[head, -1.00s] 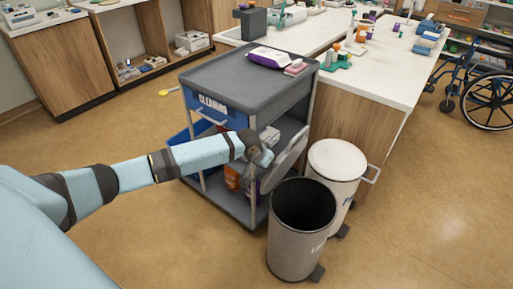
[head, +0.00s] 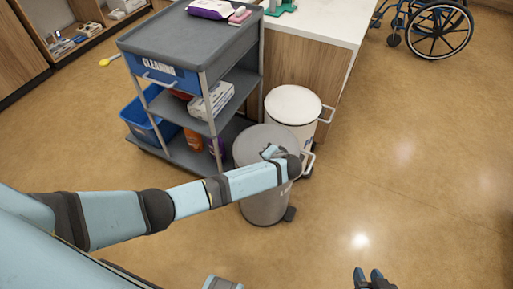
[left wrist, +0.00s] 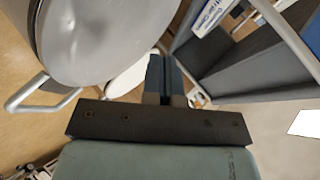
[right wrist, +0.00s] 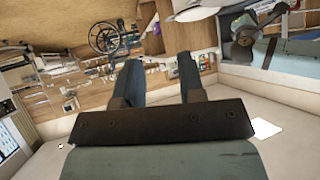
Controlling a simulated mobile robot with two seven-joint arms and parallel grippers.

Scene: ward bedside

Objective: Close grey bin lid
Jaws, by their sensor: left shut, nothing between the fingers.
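The grey bin (head: 263,207) stands on the floor in front of the cleaning cart. Its round grey lid (head: 254,142) lies over the mouth, and no dark opening shows; I cannot tell whether the rim is fully seated. In the left wrist view the lid (left wrist: 105,38) fills the upper left. My left gripper (head: 270,152) is over the lid's right part in the head view, with its fingers (left wrist: 165,78) together and empty. Whether it touches the lid is unclear. My right gripper (head: 368,274) is low at the front, open and empty, its fingers apart in the right wrist view (right wrist: 161,80).
A white lidded bin (head: 292,104) with a side handle stands just behind the grey one. The grey cleaning cart (head: 185,45) is to the left, and a counter (head: 325,22) is behind. A wheelchair (head: 430,28) is at the far right. The floor at right is clear.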

